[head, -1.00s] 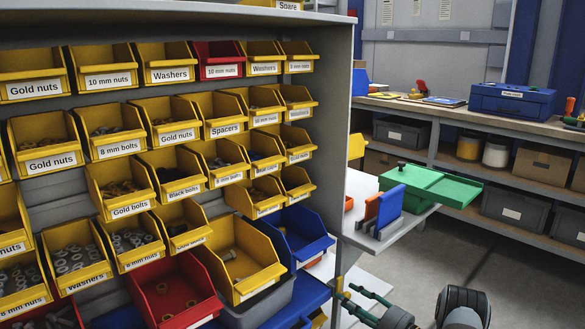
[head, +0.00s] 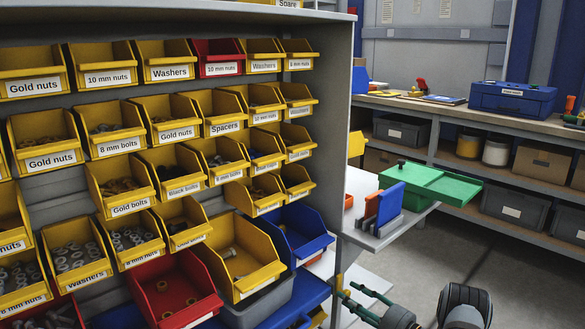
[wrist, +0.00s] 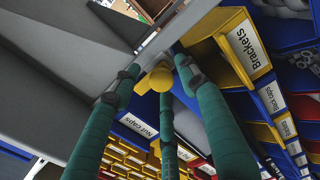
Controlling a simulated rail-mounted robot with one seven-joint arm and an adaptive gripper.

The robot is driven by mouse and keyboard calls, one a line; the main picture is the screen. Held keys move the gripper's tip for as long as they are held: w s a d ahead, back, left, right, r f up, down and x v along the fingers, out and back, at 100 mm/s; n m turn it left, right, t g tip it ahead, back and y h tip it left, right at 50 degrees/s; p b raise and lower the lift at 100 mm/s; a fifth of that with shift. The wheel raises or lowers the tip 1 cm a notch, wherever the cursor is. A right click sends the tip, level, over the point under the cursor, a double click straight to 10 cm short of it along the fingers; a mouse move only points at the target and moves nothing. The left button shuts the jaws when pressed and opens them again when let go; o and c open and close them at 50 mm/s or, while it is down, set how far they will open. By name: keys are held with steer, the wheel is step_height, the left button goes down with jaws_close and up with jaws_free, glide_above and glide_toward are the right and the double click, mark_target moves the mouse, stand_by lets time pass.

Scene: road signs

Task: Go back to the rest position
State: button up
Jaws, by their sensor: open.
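My gripper (head: 347,289) shows at the bottom of the head view, right of the bin rack, with its green fingers pointing left towards the rack's lower side. In the wrist view my gripper (wrist: 157,76) shows long green fingers spread apart. A yellow rounded piece (wrist: 158,79) shows near the fingertips; I cannot tell whether it is part of the gripper. No held object can be made out. My dark arm links show at the lower right of the head view.
The bin rack (head: 352,120) holds rows of yellow, red and blue bins. A shelf with a green box (head: 430,184) and upright orange and blue plates (head: 390,205) lies above my gripper in the picture. A workbench (head: 480,118) stands behind. Grey floor (head: 470,245) is open at right.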

steer(key=shift+x, duration=1.15)
steer(key=shift+s+d+f+n+b, duration=0.15)
steer(key=shift+f+n+b, duration=0.1)
steer(key=shift+n+b, duration=0.45)
steer(key=n+b, duration=0.4)
steer(key=n, duration=0.1)
steer(key=shift+s+r, duration=0.1)
steer(key=shift+r, duration=0.05)
steer(key=shift+r+n, duration=0.15)
steer(key=shift+n, duration=0.35)
steer(key=shift+r, duration=0.1)
